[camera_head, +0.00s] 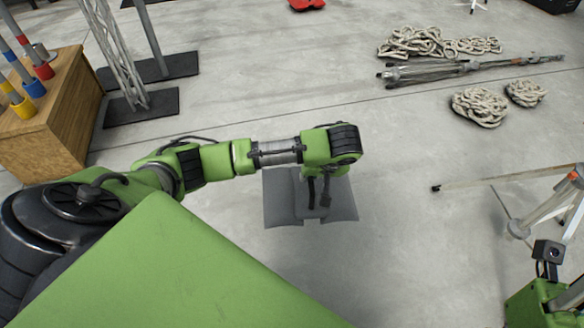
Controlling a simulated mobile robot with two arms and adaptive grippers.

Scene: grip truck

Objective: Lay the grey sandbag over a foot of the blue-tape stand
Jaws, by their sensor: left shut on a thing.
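The grey sandbag (282,202) is in the middle of the view, its two flat halves spread to either side of a middle strip. My left gripper (319,198) points down over its middle and is shut on it; the arm hides part of its far edge. I cannot tell whether the bag touches the floor. A stand (548,207) with pale metal legs is cut off at the right edge; one leg reaches left to a black foot (436,188). No blue tape shows on it. Part of my right arm is at the lower right, and its fingers cannot be made out.
Rope coils (479,107) and a folded stand (430,72) lie at the back right. A wooden box (52,140) with coloured poles stands at the left, near truss uprights on black base plates (141,107). The concrete floor between sandbag and stand is clear.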

